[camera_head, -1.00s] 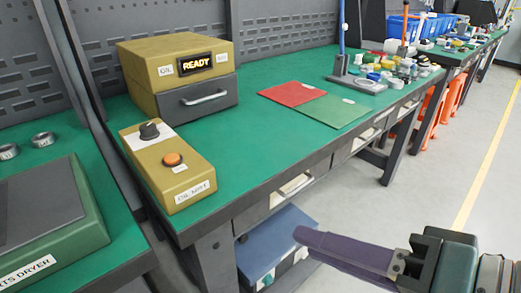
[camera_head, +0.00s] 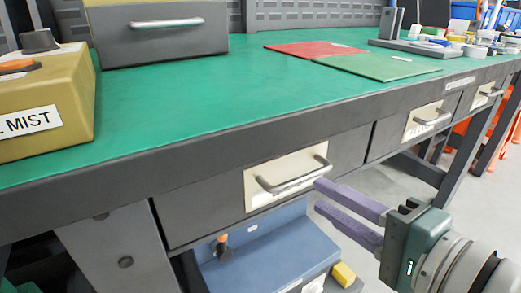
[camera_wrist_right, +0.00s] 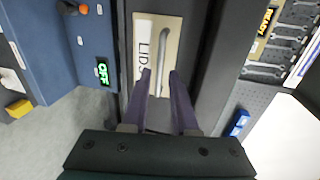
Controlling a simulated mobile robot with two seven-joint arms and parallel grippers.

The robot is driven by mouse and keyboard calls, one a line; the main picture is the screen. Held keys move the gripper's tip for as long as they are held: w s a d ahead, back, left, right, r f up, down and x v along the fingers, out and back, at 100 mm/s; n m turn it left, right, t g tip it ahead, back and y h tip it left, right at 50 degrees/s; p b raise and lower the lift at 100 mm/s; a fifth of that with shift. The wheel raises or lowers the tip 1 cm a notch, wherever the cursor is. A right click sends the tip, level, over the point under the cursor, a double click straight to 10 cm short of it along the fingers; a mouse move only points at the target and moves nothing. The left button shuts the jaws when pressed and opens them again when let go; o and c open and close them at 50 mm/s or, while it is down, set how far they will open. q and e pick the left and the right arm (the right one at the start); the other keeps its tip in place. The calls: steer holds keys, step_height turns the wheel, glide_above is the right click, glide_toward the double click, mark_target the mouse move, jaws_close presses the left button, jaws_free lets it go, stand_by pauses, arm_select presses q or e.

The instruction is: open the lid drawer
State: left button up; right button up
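The lid drawer (camera_head: 215,207) is a grey drawer under the green bench top and is shut. It has a cream plate and a dark bar handle (camera_head: 292,182). My right gripper (camera_head: 319,196) has two purple fingers spread apart, just right of and in front of the handle. In the right wrist view the open fingers (camera_wrist_right: 160,72) point at the handle with a gap between them. My left gripper is not in view.
A blue box (camera_head: 265,255) stands below the drawer. Two more drawers with cream plates (camera_head: 422,121) sit farther right. On the green top (camera_head: 200,110) are an oil mist box (camera_head: 45,105), a grey drawer unit (camera_head: 160,35), a red mat (camera_head: 305,49) and a green mat (camera_head: 375,66).

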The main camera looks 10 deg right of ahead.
mark_target(300, 182)
steer(key=b+x, duration=0.1)
steer(key=x, duration=0.6)
steer(key=shift+w, duration=0.1)
steer(key=shift+d, duration=0.1)
jaws_close()
stand_by(1.1)
